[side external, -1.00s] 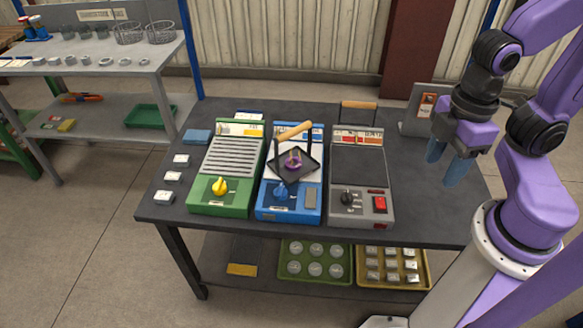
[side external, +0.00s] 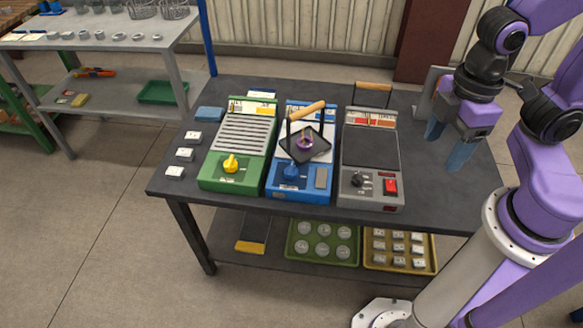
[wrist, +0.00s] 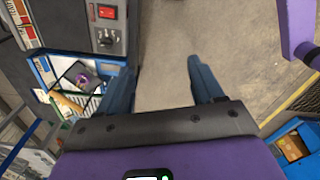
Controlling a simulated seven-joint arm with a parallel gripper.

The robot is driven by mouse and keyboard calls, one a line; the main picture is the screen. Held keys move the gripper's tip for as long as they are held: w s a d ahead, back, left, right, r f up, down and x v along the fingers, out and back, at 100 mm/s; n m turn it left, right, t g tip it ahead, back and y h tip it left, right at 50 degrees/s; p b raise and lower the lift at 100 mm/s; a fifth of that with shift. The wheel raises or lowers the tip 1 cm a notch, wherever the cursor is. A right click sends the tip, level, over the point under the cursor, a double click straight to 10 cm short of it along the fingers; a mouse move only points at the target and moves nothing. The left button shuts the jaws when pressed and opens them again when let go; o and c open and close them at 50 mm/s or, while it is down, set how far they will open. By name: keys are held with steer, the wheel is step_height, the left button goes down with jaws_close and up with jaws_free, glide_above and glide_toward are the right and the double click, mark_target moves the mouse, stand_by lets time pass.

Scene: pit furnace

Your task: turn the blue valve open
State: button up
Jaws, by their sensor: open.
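The blue valve (side external: 291,172) is a small knob on the front of the blue unit (side external: 300,193), the middle one of three on the dark table. A black pan with a wooden handle (side external: 307,111) sits on top of that unit, with a purple ring (side external: 304,143) in it. My gripper (side external: 446,150) is open and empty above the right part of the table, well to the right of the blue valve. In the wrist view its two blue fingers (wrist: 163,90) are spread apart. The blue unit (wrist: 110,85) shows partly behind the left finger there; I cannot make out the valve.
A green unit with a yellow knob (side external: 231,163) stands left of the blue one. A grey unit with a black knob (side external: 358,180) and red switch (side external: 390,187) stands between the blue unit and my gripper. Small white blocks (side external: 185,154) lie at the left table edge.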

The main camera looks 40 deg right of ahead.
steer(key=w+a+n, duration=0.1)
steer(key=w+a, duration=0.4)
steer(key=w, duration=0.3)
steer(key=n, duration=0.4)
glide_above(291, 168)
step_height(291, 168, down, 12)
step_height(291, 168, down, 17)
steer(key=shift+r, duration=0.15)
steer(key=c, duration=1.1)
